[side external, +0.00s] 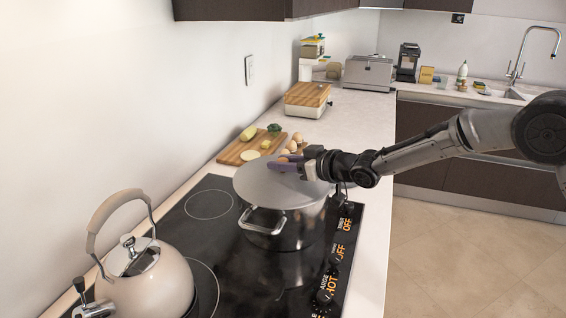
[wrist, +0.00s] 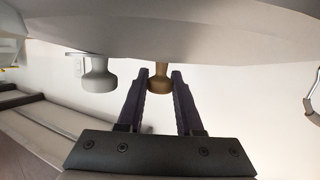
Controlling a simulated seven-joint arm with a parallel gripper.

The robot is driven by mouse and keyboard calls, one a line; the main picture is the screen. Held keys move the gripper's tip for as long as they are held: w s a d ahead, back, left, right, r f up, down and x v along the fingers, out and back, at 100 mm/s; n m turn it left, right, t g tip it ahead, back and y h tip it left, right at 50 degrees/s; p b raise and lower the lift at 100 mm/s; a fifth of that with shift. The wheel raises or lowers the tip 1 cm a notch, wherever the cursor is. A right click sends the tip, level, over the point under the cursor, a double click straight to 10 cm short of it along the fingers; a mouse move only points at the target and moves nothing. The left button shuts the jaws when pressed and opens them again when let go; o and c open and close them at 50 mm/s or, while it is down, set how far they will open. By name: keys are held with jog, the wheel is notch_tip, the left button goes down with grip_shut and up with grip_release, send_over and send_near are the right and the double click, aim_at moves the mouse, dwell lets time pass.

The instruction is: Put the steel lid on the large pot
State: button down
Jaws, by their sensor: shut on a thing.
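The steel lid (side external: 262,188) is a wide grey disc directly over the large pot (side external: 290,235), a shiny steel pot with a loop handle, on the black cooktop. The lid hides the pot's opening, and I cannot tell if it rests on the rim or is slightly above it. My gripper (side external: 288,162) reaches in from the right at the lid's top centre. In the wrist view, my gripper's dark fingers (wrist: 160,78) are shut on a small brownish knob (wrist: 160,84) beside the broad grey lid surface (wrist: 180,35).
A kettle (side external: 150,280) stands on the cooktop (side external: 205,235) at front left. A cutting board (side external: 235,155) with vegetables lies behind the pot, with eggs nearby. Black control knobs (side external: 325,296) line the cooktop's right edge. A wooden-lidded box (side external: 307,98) and a toaster (side external: 368,72) stand farther back.

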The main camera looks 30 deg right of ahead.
jog(key=shift+f, duration=0.1)
dwell(0.3)
jog(key=c, duration=0.6)
grip_release()
jog(key=shift+f, duration=0.1)
jog(key=shift+o, duration=0.2)
jog(key=shift+r, duration=0.35)
jog(key=v, duration=1.2)
jog(key=shift+f, duration=0.1)
